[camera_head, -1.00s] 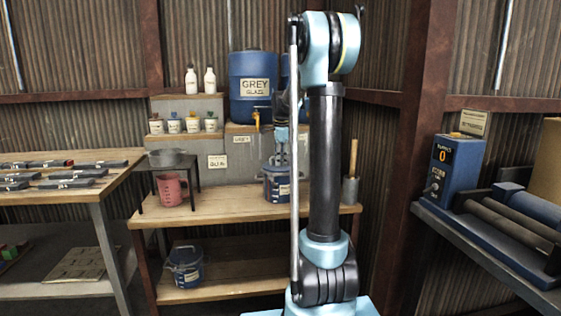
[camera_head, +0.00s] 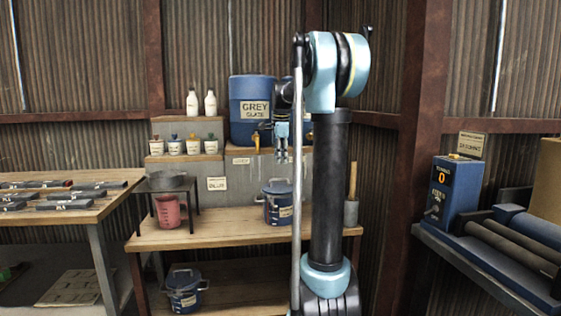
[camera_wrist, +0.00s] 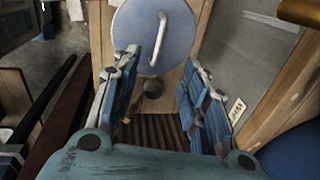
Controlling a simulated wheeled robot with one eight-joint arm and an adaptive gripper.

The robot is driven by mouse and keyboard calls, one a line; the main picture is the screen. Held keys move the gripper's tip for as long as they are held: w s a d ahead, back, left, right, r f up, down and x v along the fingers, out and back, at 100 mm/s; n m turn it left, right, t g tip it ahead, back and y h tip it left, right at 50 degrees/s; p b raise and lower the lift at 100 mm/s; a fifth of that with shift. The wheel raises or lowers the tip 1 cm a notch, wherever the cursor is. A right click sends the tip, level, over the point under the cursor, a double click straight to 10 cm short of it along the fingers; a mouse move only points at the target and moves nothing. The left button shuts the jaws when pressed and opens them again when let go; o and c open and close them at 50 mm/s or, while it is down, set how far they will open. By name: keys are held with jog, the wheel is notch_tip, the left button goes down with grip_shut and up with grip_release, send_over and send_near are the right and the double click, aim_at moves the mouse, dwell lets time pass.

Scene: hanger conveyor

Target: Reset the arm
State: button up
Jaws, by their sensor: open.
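My gripper (camera_head: 282,157) is open and empty, pointing down above the workbench. In the wrist view its two blue fingers (camera_wrist: 160,68) are spread apart with nothing between them. A blue lidded bucket (camera_head: 279,213) labelled in white stands upright on the bench below the gripper, apart from it. In the wrist view its round lid (camera_wrist: 135,30) with a pale bar handle shows beyond the fingers. My upright arm hides part of the bench's right side.
A blue GREY glaze barrel (camera_head: 249,88) stands on the raised shelf close behind the gripper. A pink jug (camera_head: 168,212) sits under a small black stand (camera_head: 166,184). A second blue bucket (camera_head: 183,292) is on the lower shelf. A roller conveyor (camera_head: 480,245) is at right.

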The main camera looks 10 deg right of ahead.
jog(key=s+f+n, duration=0.6)
jog(key=s+f, duration=0.2)
jog(key=s, duration=0.6)
jog(key=s+f+n, duration=0.6)
jog(key=s+f, duration=0.3)
jog(key=s, duration=0.5)
jog(key=s+f+n, duration=0.7)
jog(key=s+f, duration=0.2)
jog(key=s, duration=0.5)
jog(key=shift+f, duration=0.25)
jog(key=shift+a, duration=0.1)
